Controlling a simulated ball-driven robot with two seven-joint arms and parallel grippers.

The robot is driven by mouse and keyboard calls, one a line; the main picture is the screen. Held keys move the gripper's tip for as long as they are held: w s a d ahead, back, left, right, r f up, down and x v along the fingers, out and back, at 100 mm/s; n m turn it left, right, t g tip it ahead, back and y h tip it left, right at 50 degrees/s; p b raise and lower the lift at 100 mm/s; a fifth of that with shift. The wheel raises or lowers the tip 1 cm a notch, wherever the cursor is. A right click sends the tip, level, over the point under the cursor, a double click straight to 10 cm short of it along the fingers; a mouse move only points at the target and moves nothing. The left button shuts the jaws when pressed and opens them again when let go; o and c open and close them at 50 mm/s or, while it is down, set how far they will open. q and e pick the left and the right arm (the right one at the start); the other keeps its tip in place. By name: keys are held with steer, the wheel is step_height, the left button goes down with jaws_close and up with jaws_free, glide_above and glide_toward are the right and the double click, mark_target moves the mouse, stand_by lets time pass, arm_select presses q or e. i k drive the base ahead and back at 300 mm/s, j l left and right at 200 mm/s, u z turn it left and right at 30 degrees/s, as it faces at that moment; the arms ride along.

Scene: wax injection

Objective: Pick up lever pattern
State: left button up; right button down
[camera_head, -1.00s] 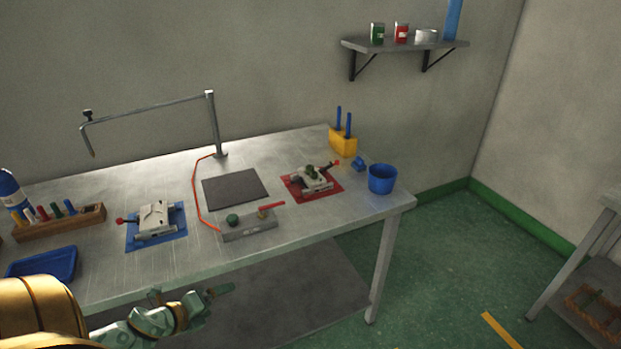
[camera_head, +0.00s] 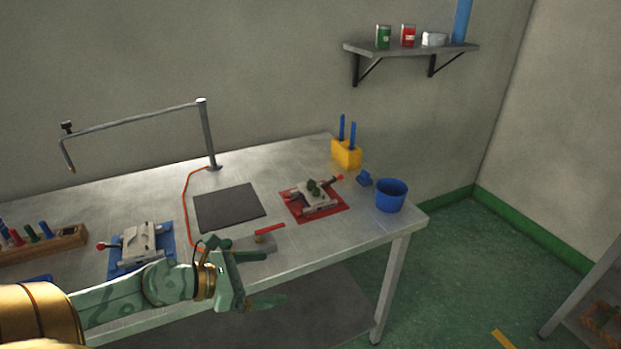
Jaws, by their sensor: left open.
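A small dark green piece (camera_head: 314,187), which looks like the lever pattern, sits on a grey metal mould (camera_head: 318,203) with a red-tipped handle. The mould rests on a red mat (camera_head: 334,212) at the right of the bench; the piece's exact shape is too small to tell. My left gripper (camera_head: 270,279) is open and empty, fingers pointing right, at the bench's front edge, below and left of the red mat. It partly hides a grey box with a red lever (camera_head: 270,229). My right gripper is not in view.
A second mould (camera_head: 140,240) stands on a blue mat (camera_head: 168,240) behind my left forearm. A blue cup (camera_head: 391,197), a small blue object (camera_head: 364,178) and a yellow holder (camera_head: 346,154) stand right of the red mat.

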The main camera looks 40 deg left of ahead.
mark_target(312, 184)
steer(key=i+j, duration=0.4)
steer(key=j, duration=0.2)
steer(key=i+j, duration=0.45)
steer(key=j, duration=0.15)
